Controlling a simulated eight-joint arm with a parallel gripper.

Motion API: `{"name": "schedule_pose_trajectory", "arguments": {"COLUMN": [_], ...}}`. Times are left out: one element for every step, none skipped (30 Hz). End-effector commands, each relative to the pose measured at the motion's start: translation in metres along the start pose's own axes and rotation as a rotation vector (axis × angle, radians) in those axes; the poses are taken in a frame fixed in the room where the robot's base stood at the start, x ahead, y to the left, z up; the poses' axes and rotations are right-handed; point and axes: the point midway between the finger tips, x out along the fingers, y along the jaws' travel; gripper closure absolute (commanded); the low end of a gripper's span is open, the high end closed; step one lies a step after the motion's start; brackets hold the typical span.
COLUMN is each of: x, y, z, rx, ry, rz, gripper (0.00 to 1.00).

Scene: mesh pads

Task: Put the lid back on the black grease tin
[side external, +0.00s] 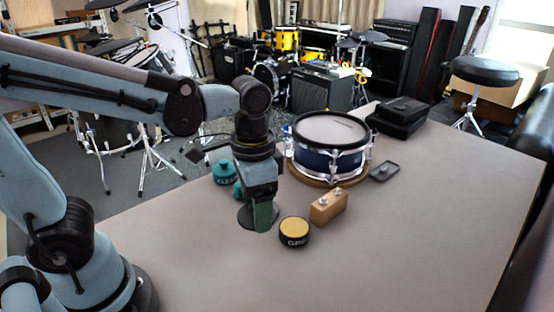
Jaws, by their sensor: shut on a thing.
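The black grease tin (295,239) stands open on the grey table, with yellow grease showing at its top and pale lettering on its side. My gripper (263,220) points down just left of the tin and is shut on a flat black disc, which looks like the lid (245,218). The fingers hide the middle of the lid. The lid is beside the tin, apart from it, not over it. I cannot tell whether it is touching the table or held a little above it.
A wooden block (328,207) with metal knobs stands close behind the tin to the right. A blue snare drum (326,160) is behind it. A teal jar (224,174), a small dark tray (384,172) and a black case (398,118) are farther back. The table's front right is clear.

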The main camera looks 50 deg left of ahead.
Motion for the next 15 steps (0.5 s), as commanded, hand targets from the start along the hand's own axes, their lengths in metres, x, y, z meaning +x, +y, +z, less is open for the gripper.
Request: {"name": "schedule_pose_trajectory", "arguments": {"x": [0.000,0.001,0.002,0.003,0.004,0.005,0.007,0.008,0.010,0.012,0.013,0.015,0.016,0.017,0.018], "y": [-0.004,-0.006,-0.009,-0.011,-0.013,-0.016,-0.018,-0.019,-0.022,-0.023,-0.025,-0.026,-0.027,-0.028,-0.029], "z": [-0.013,-0.019,-0.028,-0.035,-0.041,-0.049,-0.054,-0.060,-0.066,-0.070,-0.074,-0.079,-0.081,-0.084,-0.086], "rx": [-0.005,-0.007,-0.010,-0.012,-0.015,-0.018,-0.020,-0.021,-0.023,-0.025,-0.026,-0.027,-0.028,-0.029,-0.030], "ry": [0.000,0.000,0.000,0.000,0.000,0.000,0.000,0.000,0.000,0.000,0.000,0.000,0.000,0.000,0.000], "rz": [0.000,0.000,0.000,-0.001,-0.001,-0.001,-0.001,-0.001,-0.001,-0.001,-0.001,-0.001,-0.001,-0.001,-0.001], "gripper": [0.54,0.54,0.54,0.54,0.54,0.54,0.54,0.54,0.54,0.54,0.54,0.54,0.54,0.54,0.54]}}
